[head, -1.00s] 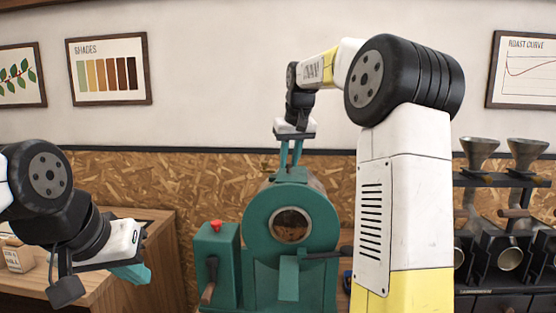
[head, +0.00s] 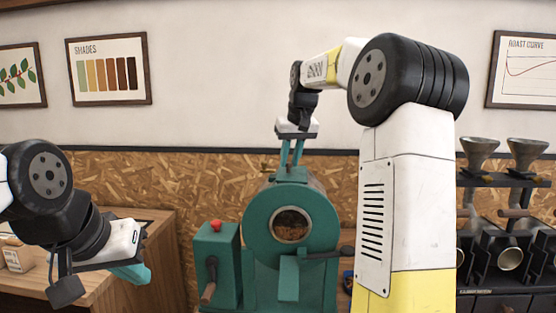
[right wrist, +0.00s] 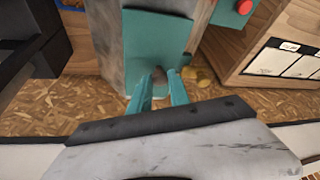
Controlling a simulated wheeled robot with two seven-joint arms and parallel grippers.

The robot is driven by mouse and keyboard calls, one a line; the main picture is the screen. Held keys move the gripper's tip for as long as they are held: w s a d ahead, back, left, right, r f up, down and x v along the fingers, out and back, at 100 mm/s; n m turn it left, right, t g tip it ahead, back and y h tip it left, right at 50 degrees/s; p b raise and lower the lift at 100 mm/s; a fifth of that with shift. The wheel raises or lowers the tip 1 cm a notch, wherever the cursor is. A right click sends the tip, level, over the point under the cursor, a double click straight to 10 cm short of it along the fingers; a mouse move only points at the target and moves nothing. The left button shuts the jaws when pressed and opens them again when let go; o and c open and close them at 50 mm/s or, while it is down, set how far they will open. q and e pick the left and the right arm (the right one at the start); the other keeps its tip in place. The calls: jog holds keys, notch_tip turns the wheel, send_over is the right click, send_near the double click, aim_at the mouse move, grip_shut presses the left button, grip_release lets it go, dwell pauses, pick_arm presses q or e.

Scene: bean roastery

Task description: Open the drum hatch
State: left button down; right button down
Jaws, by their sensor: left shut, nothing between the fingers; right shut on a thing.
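The green roaster drum (head: 316,205) stands in the middle of the head view, its round front window (head: 291,224) showing brown beans. The hatch (head: 291,174) appears as a teal piece on top of the drum; the right wrist view shows it as a teal panel (right wrist: 152,45) on the grey drum body. My right gripper (head: 291,165) reaches down onto the top of the drum, shut on what seems to be the hatch handle (right wrist: 172,76), mostly hidden by the fingers. My left gripper (head: 134,274) is shut and empty, left of the roaster.
A wooden counter (head: 160,240) is at left, below my left arm. A dark rack with metal funnels (head: 480,150) is at right. The wall is behind the drum.

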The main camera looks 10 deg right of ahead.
aim_at(299, 173)
jog(key=d+y, duration=0.1)
jog(key=r+t+y, duration=0.1)
jog(key=d+m+y, duration=0.1)
jog(key=y, duration=0.1)
jog(key=shift+s+d+r, duration=0.3)
jog(key=shift+s+d, duration=0.05)
jog(key=d+y, duration=0.1)
jog(key=d+t+y, duration=0.1)
jog(key=y, duration=0.1)
jog(key=shift+s+d+r+m+t, duration=0.1)
jog(key=shift+s+r+m+t, duration=0.1)
jog(key=shift+s+m+t, duration=0.1)
jog(key=shift+s+d+m+t+y, duration=0.2)
jog(key=shift+d+t+y, duration=0.15)
jog(key=shift+y, duration=0.25)
jog(key=shift+s+d+m+t+y, duration=0.1)
jog(key=shift+d+m+t+y, duration=0.15)
jog(key=shift+d+y, duration=0.3)
jog(key=shift+s+d+f+m+t+y, duration=0.2)
jog(key=shift+d+f+m+t+y, duration=0.3)
jog(key=shift+d+t+y, duration=0.5)
jog(key=shift+s+d+f+m+t+y, duration=0.25)
jog(key=shift+d+f+m+t+y, duration=0.3)
jog(key=shift+y, duration=0.8)
jog(key=shift+s+d+f+m+t+y, duration=0.2)
jog(key=shift+d+f+m+t+y, duration=0.3)
jog(key=shift+t+y, duration=0.6)
